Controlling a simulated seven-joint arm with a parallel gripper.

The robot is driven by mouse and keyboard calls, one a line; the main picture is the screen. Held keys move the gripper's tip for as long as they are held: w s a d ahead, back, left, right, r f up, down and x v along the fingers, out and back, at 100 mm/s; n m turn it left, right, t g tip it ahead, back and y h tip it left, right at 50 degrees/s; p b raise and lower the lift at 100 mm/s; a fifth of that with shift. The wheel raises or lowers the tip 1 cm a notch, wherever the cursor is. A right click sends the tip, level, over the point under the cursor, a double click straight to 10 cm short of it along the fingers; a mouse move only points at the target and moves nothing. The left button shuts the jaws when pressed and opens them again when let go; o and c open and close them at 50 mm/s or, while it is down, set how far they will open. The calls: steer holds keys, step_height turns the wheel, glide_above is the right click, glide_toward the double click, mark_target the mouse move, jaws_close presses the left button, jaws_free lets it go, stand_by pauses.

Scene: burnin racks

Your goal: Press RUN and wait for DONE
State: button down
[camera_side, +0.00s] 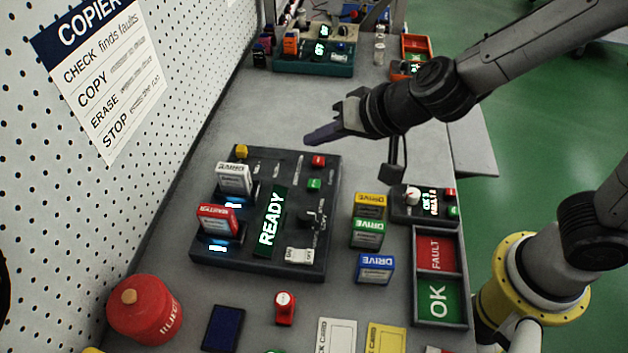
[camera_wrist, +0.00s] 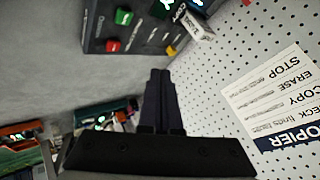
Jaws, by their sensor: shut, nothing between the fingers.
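The dark copier panel (camera_side: 205,256) lies on the grey bench, and its green display (camera_side: 270,222) reads READY. A white drive (camera_side: 234,178) and a red drive (camera_side: 217,218) stand in its left slots, with small lit displays beside them. A green button (camera_side: 313,184) and a red button (camera_side: 318,161) sit at its right far corner, a yellow button (camera_side: 242,151) at its left far corner. I cannot read which is RUN. My gripper (camera_side: 312,140) is shut and empty, in the air near the panel's far edge. In the wrist view its fingers (camera_wrist: 160,80) point toward the panel (camera_wrist: 98,22).
Yellow, green and blue drives (camera_side: 375,268) stand right of the panel, near a small dark box (camera_side: 398,209) and a FAULT/OK tray (camera_side: 413,312). A pegboard wall (camera_side: 190,60) bounds the left. Bare bench lies beyond the panel.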

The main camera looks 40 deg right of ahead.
mark_target(319, 187)
steer(key=shift+f, duration=4.15)
steer(key=shift+f, duration=0.1)
steer(key=shift+f, duration=0.3)
steer(key=shift+f, duration=0.5)
steer(key=shift+r, duration=0.9)
steer(key=shift+r, duration=2.5)
